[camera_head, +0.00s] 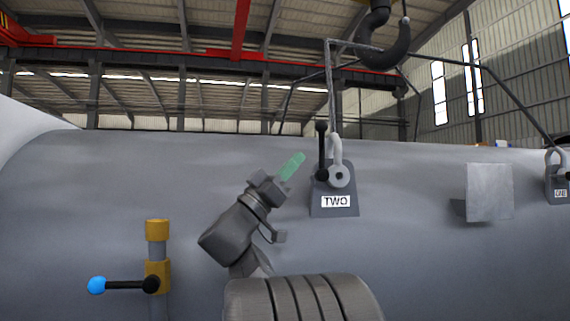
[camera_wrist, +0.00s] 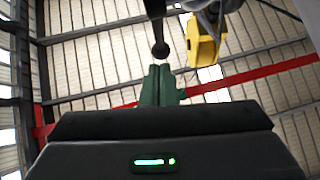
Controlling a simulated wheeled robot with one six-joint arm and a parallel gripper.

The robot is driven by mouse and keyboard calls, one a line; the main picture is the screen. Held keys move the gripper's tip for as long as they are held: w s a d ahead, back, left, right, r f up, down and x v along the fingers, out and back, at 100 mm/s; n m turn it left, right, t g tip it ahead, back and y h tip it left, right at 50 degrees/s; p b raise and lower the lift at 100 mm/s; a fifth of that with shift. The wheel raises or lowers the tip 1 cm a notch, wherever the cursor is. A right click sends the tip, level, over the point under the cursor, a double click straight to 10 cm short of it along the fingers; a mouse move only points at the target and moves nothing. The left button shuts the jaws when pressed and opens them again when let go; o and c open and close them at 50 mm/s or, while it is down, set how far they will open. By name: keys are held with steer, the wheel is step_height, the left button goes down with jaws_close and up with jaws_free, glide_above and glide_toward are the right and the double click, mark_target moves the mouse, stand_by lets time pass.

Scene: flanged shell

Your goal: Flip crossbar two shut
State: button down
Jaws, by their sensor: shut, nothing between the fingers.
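The bracket labelled TWO (camera_head: 336,202) stands on the grey shell, with a pale shackle (camera_head: 340,176) on it. Crossbar two (camera_head: 321,150) appears as a black bar with a knob at each end, standing upright just left of the shackle. In the wrist view a black bar with a ball end (camera_wrist: 160,48), apparently the same one, hangs into the picture just beyond my fingertips. My gripper (camera_head: 292,165) has green fingers, shut and empty, pointing up and right, a little left of the bar. The fingers also show in the wrist view (camera_wrist: 160,85). Contact cannot be told.
A dark hook (camera_head: 385,45) hangs above, with a line running down to the shackle. A second labelled bracket (camera_head: 558,185) is at the far right. A grey plate (camera_head: 489,192) sits between. A yellow valve with a blue-knobbed lever (camera_head: 120,285) is at lower left.

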mark_target(322, 146)
steer(key=p+x, duration=0.2)
steer(key=x, duration=0.3)
steer(key=shift+d, duration=0.1)
stand_by(0.3)
